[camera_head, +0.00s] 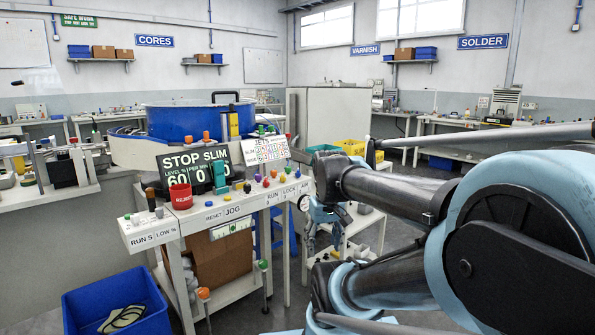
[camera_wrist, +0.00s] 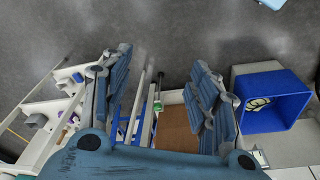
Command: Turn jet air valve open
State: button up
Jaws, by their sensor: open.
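My gripper (camera_head: 318,222) hangs to the right of the control bench in the head view, with nothing in it. In the wrist view my gripper (camera_wrist: 160,68) has its two blue fingers spread wide apart. A green-tipped rod (camera_head: 263,265) stands below the bench's front edge. A green-ended rod also shows between the fingers in the wrist view (camera_wrist: 158,104), farther off than the fingertips. A white panel marked JETS (camera_head: 265,149) stands on the bench. I cannot tell for certain which part is the jet air valve.
The control bench (camera_head: 220,208) carries several coloured knobs, a STOP SLIM display (camera_head: 196,170) and a red cup (camera_head: 181,197). A blue bin (camera_head: 117,303) stands on the floor at left. A white cart (camera_head: 352,232) with bins stands behind my gripper.

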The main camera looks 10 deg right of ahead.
jog(key=w+r+n, duration=0.3)
jog(key=w+r, duration=0.6)
jog(key=r, duration=0.1)
notch_tip(320, 180, up, 17)
jog(key=n+g, duration=0.2)
jog(key=n, duration=0.9)
send_over(298, 169)
notch_tip(298, 169, down, 17)
jog(key=c, duration=1.1)
